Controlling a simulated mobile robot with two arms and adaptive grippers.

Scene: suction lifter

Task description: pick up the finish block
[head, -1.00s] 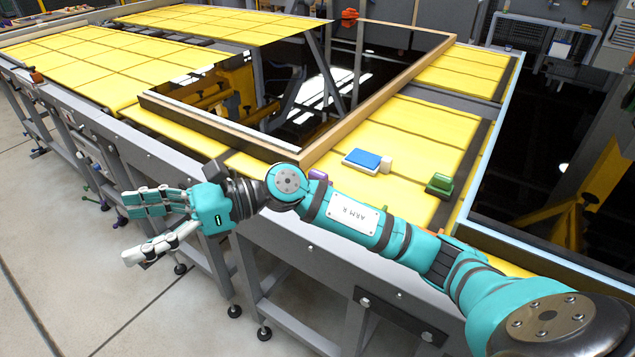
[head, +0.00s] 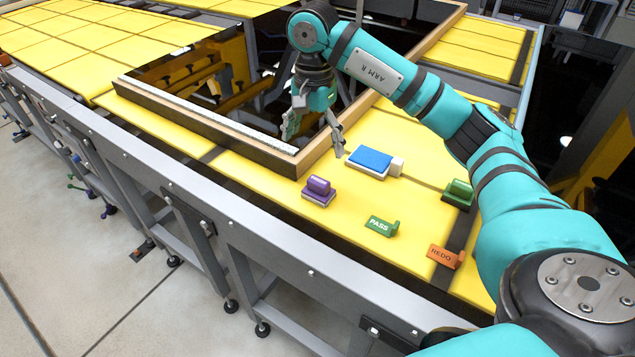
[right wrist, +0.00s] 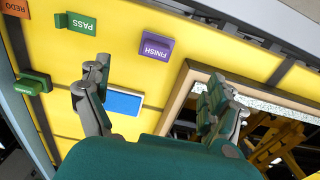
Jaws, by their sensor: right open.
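The finish block is the purple block (head: 318,190) on the yellow table surface, near the frame corner. In the right wrist view its purple face (right wrist: 157,48) reads FINISH. My right gripper (head: 314,140) is open and empty above the frame corner, behind and above the finish block in the head view. In the right wrist view its two fingers (right wrist: 160,100) are spread, with the purple block beyond them near the top middle. My left gripper is not in view.
A blue-topped pad (head: 370,161), a green PASS block (head: 382,226), an orange REDO block (head: 445,257) and another green block (head: 458,194) sit nearby. Yellow surface is free between the blocks.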

